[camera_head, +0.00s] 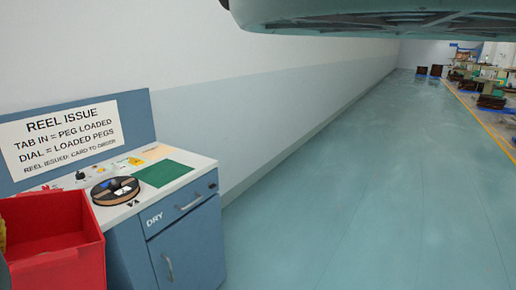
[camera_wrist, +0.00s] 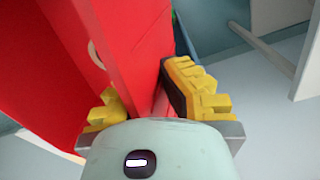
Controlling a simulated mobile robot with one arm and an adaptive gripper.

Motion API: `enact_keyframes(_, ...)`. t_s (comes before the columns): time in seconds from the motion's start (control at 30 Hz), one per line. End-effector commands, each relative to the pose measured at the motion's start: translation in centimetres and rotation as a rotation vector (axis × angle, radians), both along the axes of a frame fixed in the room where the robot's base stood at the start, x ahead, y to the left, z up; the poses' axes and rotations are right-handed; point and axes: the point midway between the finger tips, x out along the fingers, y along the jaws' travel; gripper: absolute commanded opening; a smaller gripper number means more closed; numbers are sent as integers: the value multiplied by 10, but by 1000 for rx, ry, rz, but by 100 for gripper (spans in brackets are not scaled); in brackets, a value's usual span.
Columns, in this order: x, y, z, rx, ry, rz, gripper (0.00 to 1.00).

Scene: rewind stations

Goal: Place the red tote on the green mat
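The red tote (camera_head: 62,262) is at the lower left in the head view, open at the top, in front of the left part of the blue cabinet. In the wrist view its red wall (camera_wrist: 125,40) runs between the yellow fingers of my gripper (camera_wrist: 146,98), which is shut on that wall. A yellow finger (camera_head: 2,236) also shows at the tote's left edge in the head view. The green mat (camera_head: 162,173) lies bare on the right part of the white cabinet top, beyond and right of the tote. What supports the tote underneath is out of view.
A dark reel with an orange-brown rim (camera_head: 115,190) lies on the cabinet top between tote and mat. A REEL ISSUE sign (camera_head: 62,135) stands on the back panel. A small black knob (camera_head: 80,176) is near the panel. Open floor (camera_head: 350,200) stretches to the right.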

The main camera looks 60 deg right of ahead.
Motion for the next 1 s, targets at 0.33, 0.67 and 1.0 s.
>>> enact_keyframes(0.33, 2, 23, 155, 0, -7, 178, 0)
enact_keyframes(0.67, -1, 29, 237, 1, -2, 227, 0)
enact_keyframes(1.0, -1, 29, 319, 1, -2, 226, 0)
